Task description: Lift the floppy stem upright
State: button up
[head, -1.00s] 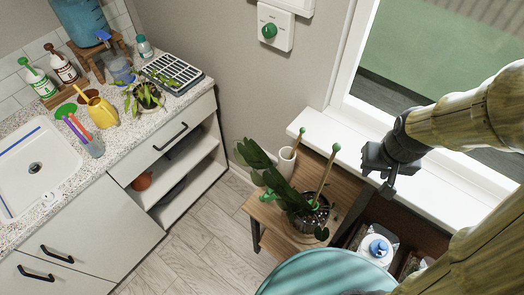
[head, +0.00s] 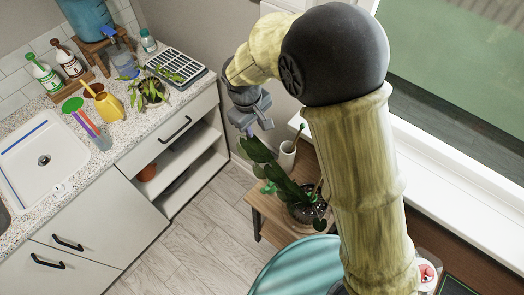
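The floppy stem (head: 284,184), with broad dark green leaves, leans up and left out of its pot (head: 304,212) on the wooden stand (head: 272,221). Its upper leaf (head: 257,150) hangs past the stand's left edge. My gripper (head: 252,128) is just above that leaf, pointing down. Its fingers look apart with nothing between them; whether they touch the leaf I cannot tell.
A white pot (head: 287,155) stands behind the stem. A teal round surface (head: 296,268) is in front of the stand. The counter (head: 130,126) at left holds a yellow watering can (head: 109,106), bottles and another plant (head: 150,90). The window sill (head: 450,190) is at right.

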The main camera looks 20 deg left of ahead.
aim_at(262, 151)
jog(key=shift+d, duration=0.1)
jog(key=shift+f, duration=0.1)
jog(key=w+f+p, duration=0.1)
jog(key=f, duration=0.4)
jog(key=f+p, duration=0.2)
jog(key=f, duration=0.4)
jog(key=w+d+f+p, duration=0.1)
jog(key=f, duration=0.5)
jog(key=shift+w, duration=0.35)
grip_shut()
